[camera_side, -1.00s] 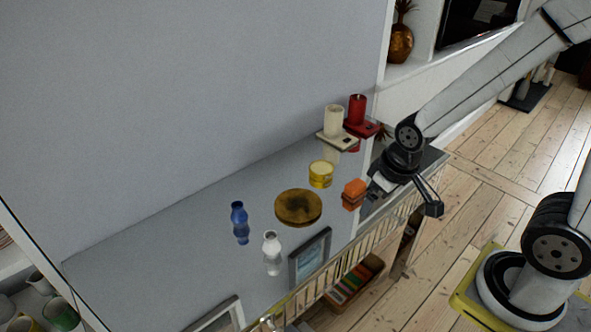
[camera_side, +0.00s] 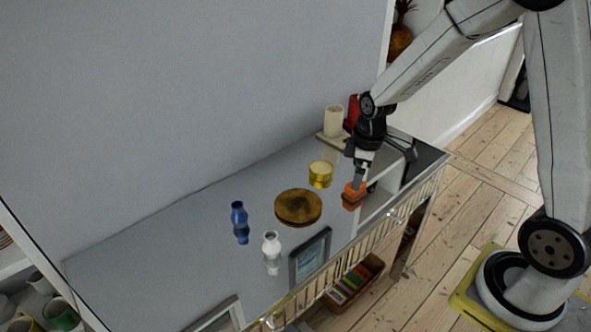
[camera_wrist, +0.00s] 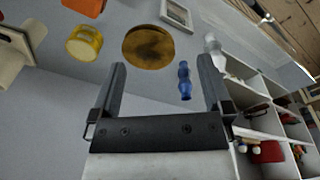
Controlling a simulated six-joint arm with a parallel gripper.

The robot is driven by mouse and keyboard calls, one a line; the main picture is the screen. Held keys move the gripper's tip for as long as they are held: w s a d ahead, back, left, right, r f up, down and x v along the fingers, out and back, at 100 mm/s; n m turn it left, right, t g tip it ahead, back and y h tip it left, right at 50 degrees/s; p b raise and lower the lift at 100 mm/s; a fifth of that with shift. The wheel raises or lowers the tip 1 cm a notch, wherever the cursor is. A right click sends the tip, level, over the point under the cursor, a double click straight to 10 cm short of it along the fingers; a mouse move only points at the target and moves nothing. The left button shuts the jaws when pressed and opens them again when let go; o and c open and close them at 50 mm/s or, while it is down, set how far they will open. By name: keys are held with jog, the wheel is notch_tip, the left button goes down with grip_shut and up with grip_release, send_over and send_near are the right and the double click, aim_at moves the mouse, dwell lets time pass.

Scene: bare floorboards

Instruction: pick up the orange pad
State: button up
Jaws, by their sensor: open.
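The orange pad (camera_side: 352,197) is a small block on the grey top near its front right edge in the side view. In the wrist view the orange pad (camera_wrist: 86,5) is cut off at the upper left edge, outside the fingers. My gripper (camera_side: 359,181) appears just above the pad and covers part of it in the side view; I cannot tell whether they touch. In the wrist view my gripper (camera_wrist: 163,65) is open, with nothing between its fingers.
A yellow tin (camera_side: 320,175) and brown round board (camera_side: 298,208) stand left of the pad. A white candle (camera_side: 333,120) and a partly hidden red candle (camera_side: 353,110) are behind. Blue (camera_side: 239,222) and white (camera_side: 271,252) vases and a picture frame (camera_side: 310,256) stand further left.

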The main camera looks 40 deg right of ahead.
jog(key=w+d+f+n, duration=0.2)
jog(key=d+n, duration=0.1)
jog(key=d, duration=0.1)
jog(key=w+d+f+n+y, duration=0.1)
jog(key=w+d+f+n, duration=0.2)
jog(key=d, duration=0.1)
jog(key=w+d+f+n+g, duration=0.1)
jog(key=w+d+f+n, duration=0.1)
jog(key=d+f+n, duration=0.1)
jog(key=shift+w+d+f, duration=0.2)
jog(key=shift+w+d, duration=0.1)
jog(key=shift+d, duration=0.2)
jog(key=shift+w+d+f+n+y, duration=0.15)
jog(key=shift+d+f+n+y, duration=0.2)
jog(key=shift+n, duration=0.25)
jog(key=shift+a+f, duration=0.2)
jog(key=shift+f, duration=1.75)
jog(key=shift+a+f, duration=0.15)
jog(key=shift+f, duration=1.8)
jog(key=shift+c, duration=0.2)
grip_shut()
jog(key=shift+r, duration=0.15)
